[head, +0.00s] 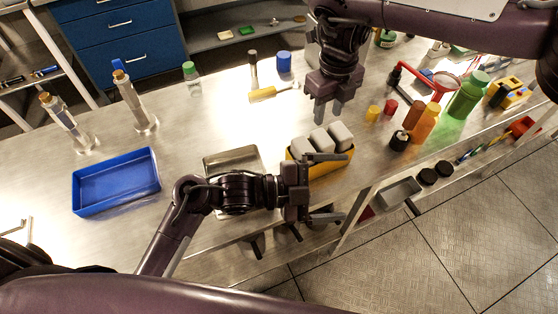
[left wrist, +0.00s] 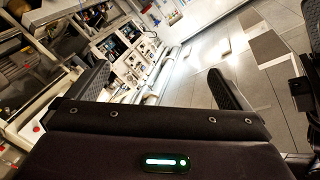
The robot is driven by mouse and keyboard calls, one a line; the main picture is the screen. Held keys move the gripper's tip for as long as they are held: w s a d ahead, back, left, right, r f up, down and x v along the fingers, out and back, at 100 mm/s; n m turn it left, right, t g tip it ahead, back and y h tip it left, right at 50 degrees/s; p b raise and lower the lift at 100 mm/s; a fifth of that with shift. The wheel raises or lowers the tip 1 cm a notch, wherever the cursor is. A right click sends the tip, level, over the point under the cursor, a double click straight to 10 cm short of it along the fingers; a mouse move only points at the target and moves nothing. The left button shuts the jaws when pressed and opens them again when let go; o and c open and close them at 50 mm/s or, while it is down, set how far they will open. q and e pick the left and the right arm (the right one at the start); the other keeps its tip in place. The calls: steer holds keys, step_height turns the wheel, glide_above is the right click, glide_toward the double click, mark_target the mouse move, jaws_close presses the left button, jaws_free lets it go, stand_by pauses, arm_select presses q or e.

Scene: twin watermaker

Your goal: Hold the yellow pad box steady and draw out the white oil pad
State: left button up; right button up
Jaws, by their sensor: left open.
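The yellow pad box (head: 338,168) stands near the front edge of the table, with pale white-grey pads (head: 341,134) standing in a row and showing above its rim. My left gripper (head: 326,188) is open at the box's front left; its upper finger overlaps the box's front in the head view, and its lower finger is out past the table edge. I cannot tell whether it touches the box. My right gripper (head: 333,111) points down above and behind the box, fingers apart and empty. In the left wrist view, both left fingers (left wrist: 165,88) are spread with nothing between them.
A metal tray (head: 231,160) lies left of the box, and a blue tray (head: 116,181) further left. Red and yellow caps, bottles and a green bottle (head: 468,96) stand to the right. A yellow-handled tool (head: 263,95) lies behind. Bare table lies left of my right gripper.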

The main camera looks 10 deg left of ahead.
mark_target(320, 150)
arm_select(q)
steer(key=w+a+f+n+t+y, duration=0.1)
steer(key=w+a+n, duration=0.1)
steer(key=a+n, duration=0.2)
steer(key=w+a+f+n+t+y, duration=0.1)
steer(key=w+a+f+n+y, duration=0.1)
steer(key=a+n, duration=0.1)
steer(key=w+a+f+n+t+y, duration=0.1)
steer(key=w+a+f+n+y, duration=0.1)
steer(key=a, duration=0.4)
steer(key=shift+w+f+n, duration=0.1)
steer(key=shift+w+n, duration=0.2)
steer(key=shift+n, duration=0.35)
steer(key=shift+w+f+n, duration=0.1)
steer(key=shift+w+n, duration=0.15)
steer(key=shift+n, duration=0.4)
steer(key=shift+w+f+n, duration=0.1)
steer(key=shift+f+n, duration=0.05)
steer(key=shift+n, duration=0.25)
steer(key=shift+w+f, duration=0.15)
steer(key=shift+w, duration=0.05)
steer(key=x, duration=0.7)
steer(key=shift+w+d+f, duration=0.1)
steer(key=shift+d+f, duration=0.05)
